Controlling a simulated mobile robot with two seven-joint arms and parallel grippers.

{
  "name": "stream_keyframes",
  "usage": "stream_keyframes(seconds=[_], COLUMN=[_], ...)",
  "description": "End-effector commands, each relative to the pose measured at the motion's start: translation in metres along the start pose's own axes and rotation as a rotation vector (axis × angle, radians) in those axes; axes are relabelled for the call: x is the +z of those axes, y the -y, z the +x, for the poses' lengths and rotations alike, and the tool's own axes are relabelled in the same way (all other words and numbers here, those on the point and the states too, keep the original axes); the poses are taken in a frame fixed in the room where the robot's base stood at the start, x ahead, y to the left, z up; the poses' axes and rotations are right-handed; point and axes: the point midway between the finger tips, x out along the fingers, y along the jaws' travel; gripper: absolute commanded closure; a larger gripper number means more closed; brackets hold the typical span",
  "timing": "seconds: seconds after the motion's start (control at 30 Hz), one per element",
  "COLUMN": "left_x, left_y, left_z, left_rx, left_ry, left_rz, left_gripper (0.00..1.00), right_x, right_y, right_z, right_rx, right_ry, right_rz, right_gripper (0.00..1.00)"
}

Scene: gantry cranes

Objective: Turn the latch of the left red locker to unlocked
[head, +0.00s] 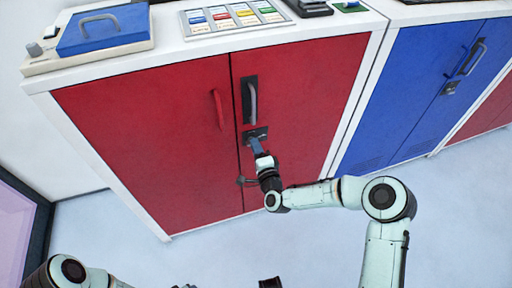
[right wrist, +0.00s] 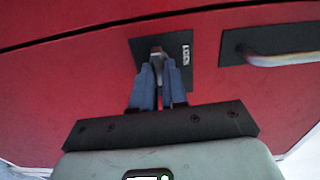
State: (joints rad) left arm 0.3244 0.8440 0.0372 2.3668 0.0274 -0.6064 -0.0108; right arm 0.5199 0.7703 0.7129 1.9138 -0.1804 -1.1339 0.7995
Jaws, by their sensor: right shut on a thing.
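The left red locker (head: 140,130) has two red doors in a white frame. Its latch plate (head: 262,132) is dark and sits on the right door below the grey handle. In the right wrist view the latch plate (right wrist: 183,55) carries a small white label, too small to read surely. My right gripper (head: 258,148) is at the latch; in the right wrist view its blue fingers (right wrist: 158,72) are shut on the latch's small knob (right wrist: 156,52), which they mostly hide. I cannot tell which way the latch is turned. My left gripper does not show clearly.
A grey handle (head: 251,100) and a red handle (head: 218,108) stand out from the red doors. A blue locker (head: 410,95) stands to the right. A blue-lidded box (head: 100,28) and a tray of coloured labels (head: 233,17) lie on top. The floor in front is clear.

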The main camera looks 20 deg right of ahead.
Motion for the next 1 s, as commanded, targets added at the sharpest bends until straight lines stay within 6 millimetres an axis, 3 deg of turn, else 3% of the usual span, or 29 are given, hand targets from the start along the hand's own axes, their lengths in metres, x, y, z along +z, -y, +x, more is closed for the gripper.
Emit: stream_keyframes(seconds=[0.63,0.67,0.7,1.0], left_x=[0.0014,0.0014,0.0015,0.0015], left_y=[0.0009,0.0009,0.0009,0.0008], left_z=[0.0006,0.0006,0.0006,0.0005], left_rx=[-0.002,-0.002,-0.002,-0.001], left_ry=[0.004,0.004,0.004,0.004], left_rz=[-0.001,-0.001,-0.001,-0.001], left_gripper=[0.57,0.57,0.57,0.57], right_x=[0.0007,0.0007,0.0007,0.0003], right_y=[-0.0002,-0.0002,-0.0003,-0.0003], right_z=[-0.0001,-0.0001,-0.0001,-0.0006], right_rx=[0.0,0.0,0.0,0.0], right_ry=[0.001,0.001,0.001,0.001], right_rz=[0.048,0.048,0.048,0.046], right_gripper=[1.0,0.78,0.65,0.62])
